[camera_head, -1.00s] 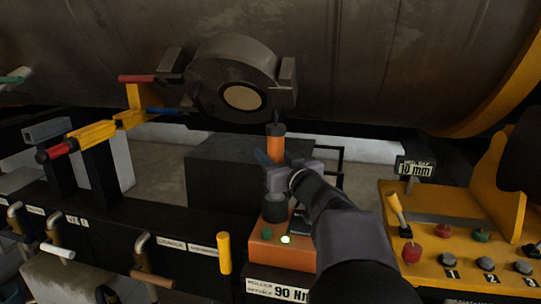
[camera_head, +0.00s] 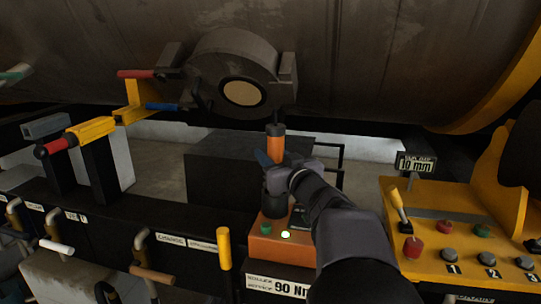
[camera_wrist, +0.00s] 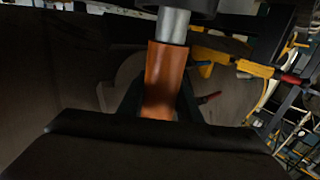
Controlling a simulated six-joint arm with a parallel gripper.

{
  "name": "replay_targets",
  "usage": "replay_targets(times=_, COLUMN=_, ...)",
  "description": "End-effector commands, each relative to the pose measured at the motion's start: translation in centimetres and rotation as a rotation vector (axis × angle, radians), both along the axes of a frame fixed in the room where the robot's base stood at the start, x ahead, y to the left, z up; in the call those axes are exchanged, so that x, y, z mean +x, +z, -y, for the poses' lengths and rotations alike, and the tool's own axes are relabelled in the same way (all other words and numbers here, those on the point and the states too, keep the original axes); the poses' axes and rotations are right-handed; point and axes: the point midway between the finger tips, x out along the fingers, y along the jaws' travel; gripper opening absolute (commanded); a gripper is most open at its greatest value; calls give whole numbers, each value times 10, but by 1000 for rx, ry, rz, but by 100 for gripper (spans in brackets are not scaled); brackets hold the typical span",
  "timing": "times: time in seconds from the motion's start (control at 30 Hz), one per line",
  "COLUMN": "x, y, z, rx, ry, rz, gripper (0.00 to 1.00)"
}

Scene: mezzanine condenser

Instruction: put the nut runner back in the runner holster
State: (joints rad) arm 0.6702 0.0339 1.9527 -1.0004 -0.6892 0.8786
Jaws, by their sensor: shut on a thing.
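The nut runner (camera_head: 276,146) is an orange cylinder with a dark collar and a thin dark tip, standing about upright. My gripper (camera_head: 272,172) is shut around its orange body. In the wrist view the orange body of the nut runner (camera_wrist: 162,80) and a silver neck show between my gripper's fingers (camera_wrist: 160,108). A dark round cup, seemingly the runner holster (camera_head: 274,207), is on an orange box directly below the runner. My gripper hides the runner's lower end, so I cannot tell whether it is inside the cup.
The orange box (camera_head: 265,248) has a lit lamp and a 90 N label. A large round flange (camera_head: 225,85) hangs behind and above. A yellow console (camera_head: 440,225) with buttons stands to the right. A yellow upright handle (camera_head: 224,250) is left of the box.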

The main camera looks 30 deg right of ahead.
Motion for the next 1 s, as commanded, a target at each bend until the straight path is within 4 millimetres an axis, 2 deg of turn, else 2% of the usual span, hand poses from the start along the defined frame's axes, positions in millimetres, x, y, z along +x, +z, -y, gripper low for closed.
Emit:
replay_targets(times=0.57, x=0, y=-6, z=0, rx=-2, ry=1, rz=6, gripper=0)
replay_targets(times=0.6, x=0, y=-5, z=0, rx=-2, ry=1, rz=6, gripper=41)
replay_targets(times=0.67, x=0, y=-6, z=0, rx=-2, ry=1, rz=5, gripper=53)
replay_targets(times=1.0, x=-2, y=-11, z=0, rx=1, ry=-1, rz=-4, gripper=53)
